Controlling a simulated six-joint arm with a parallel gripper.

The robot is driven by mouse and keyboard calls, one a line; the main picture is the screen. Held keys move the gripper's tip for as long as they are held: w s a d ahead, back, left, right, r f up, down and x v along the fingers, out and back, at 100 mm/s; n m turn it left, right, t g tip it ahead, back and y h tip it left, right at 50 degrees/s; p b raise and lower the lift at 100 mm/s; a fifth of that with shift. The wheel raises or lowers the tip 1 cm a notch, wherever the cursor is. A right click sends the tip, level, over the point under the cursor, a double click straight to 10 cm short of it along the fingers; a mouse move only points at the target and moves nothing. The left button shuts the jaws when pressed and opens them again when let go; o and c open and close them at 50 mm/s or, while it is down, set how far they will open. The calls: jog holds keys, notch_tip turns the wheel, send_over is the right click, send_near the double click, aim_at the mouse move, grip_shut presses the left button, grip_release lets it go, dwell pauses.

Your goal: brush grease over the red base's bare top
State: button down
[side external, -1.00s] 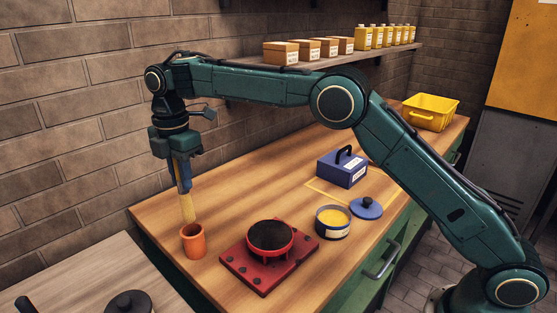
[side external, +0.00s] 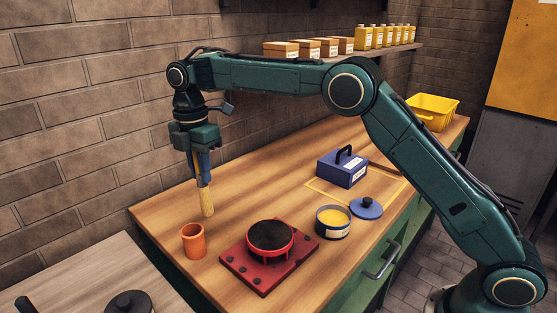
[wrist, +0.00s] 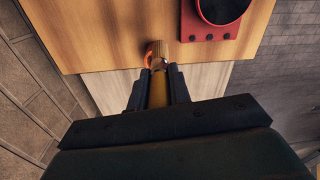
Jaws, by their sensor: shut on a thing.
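My gripper (side external: 203,166) is shut on a brush (side external: 206,200) with a pale yellow lower part, which hangs upright above the bench, right of and behind the orange cup (side external: 193,241). In the wrist view the brush (wrist: 158,90) runs between the two fingers, its far end overlapping the cup's orange rim (wrist: 148,55). The red base (side external: 268,262) sits on the bench, right of the cup, with a round dark top (side external: 269,236). An open tin (side external: 333,222) with yellow contents, likely grease, stands right of the base. Its blue lid (side external: 366,208) lies beside it.
A blue box with a black handle (side external: 342,169) stands behind the tin, by a yellow outline on the bench (side external: 320,193). A yellow crate (side external: 433,112) is at the far end. A shelf (side external: 375,57) with boxes and bottles hangs on the brick wall. Bare bench lies left of the blue box.

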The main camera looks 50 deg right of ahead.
jog(key=s+d+g, duration=0.1)
jog(key=s+d, duration=0.7)
jog(key=d, duration=0.4)
jog(key=s+d+g, duration=0.2)
jog(key=s+d, duration=0.5)
jog(key=d, duration=0.6)
jog(key=shift+s+d+f+g, duration=0.15)
jog(key=shift+s+d+g, duration=0.15)
jog(key=shift+s, duration=0.05)
jog(key=shift+f, duration=0.1)
jog(key=shift+f, duration=3.6)
jog(key=shift+r, duration=0.1)
notch_tip(320, 180, up, 7)
dwell(0.6)
dwell(0.4)
